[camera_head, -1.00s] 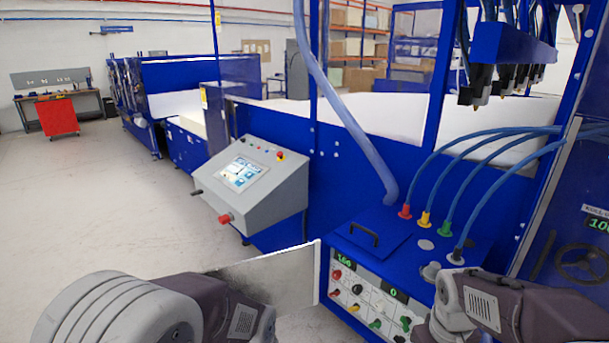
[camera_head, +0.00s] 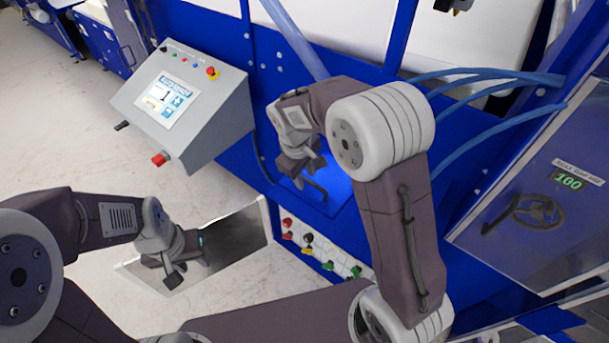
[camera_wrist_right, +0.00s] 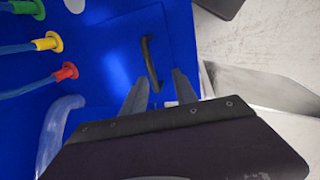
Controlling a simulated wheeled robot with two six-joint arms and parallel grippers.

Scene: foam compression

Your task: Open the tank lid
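The tank lid (camera_head: 340,188) is a blue panel lying flat and closed on the blue tank top, with a black bar handle (camera_head: 316,187). In the right wrist view the lid (camera_wrist_right: 118,62) and its handle (camera_wrist_right: 150,60) show plainly. My right gripper (camera_head: 300,178) is over the lid, close to the handle. In the right wrist view its two fingers (camera_wrist_right: 160,76) are spread, with the handle's lower end near the gap between the tips; I see no grip on it. My left gripper (camera_head: 188,268) hangs low at the left, away from the lid, with its fingers apart and empty.
A grey control console (camera_head: 182,112) stands left of the tank. Blue hoses (camera_head: 490,105) run to the tank's right side, and a thick hose (camera_head: 298,42) comes down behind the lid. Red (camera_wrist_right: 66,72), yellow (camera_wrist_right: 48,42) and green connectors lie beside the lid.

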